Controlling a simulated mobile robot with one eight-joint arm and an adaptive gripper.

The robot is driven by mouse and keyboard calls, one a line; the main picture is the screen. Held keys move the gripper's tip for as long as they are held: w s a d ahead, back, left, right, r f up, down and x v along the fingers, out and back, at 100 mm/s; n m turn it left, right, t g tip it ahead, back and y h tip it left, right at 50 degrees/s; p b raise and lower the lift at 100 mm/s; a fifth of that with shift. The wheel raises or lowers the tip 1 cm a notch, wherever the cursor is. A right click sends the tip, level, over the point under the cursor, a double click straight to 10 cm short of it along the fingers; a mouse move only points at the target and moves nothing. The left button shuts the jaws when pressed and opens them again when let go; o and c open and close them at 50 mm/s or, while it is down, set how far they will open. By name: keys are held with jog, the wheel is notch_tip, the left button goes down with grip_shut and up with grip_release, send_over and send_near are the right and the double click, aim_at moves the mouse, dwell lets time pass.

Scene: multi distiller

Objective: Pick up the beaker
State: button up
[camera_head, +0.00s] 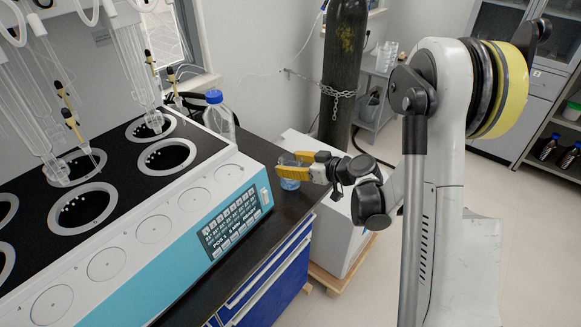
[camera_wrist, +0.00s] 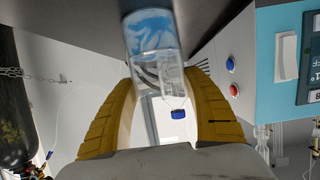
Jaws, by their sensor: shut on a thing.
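The beaker (camera_head: 290,182) is a small clear vessel with blue tint or markings, at the black bench's right edge in the head view. My gripper (camera_head: 292,165) has its yellow fingers shut on the beaker, reaching in from the right. In the wrist view the beaker (camera_wrist: 152,42) is between and just beyond the tips of my gripper (camera_wrist: 160,78). Its far end lies against the dark bench surface in that view. I cannot tell whether it touches the bench or is slightly above it.
The multi distiller (camera_head: 155,230), with round wells and a blue control panel, stands left of the beaker. A blue-capped bottle (camera_head: 219,118) stands behind it. A chained dark gas cylinder (camera_head: 342,70) and a white box (camera_head: 345,235) are beyond the black bench (camera_head: 262,240).

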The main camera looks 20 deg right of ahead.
jog(key=shift+r+p, duration=0.65)
jog(key=shift+r, duration=0.5)
jog(key=s+d+r+p, duration=0.2)
jog(key=d+r+p, duration=0.3)
jog(key=d+r, duration=0.3)
jog(key=shift+d+r, duration=0.35)
jog(key=shift+d, duration=1.35)
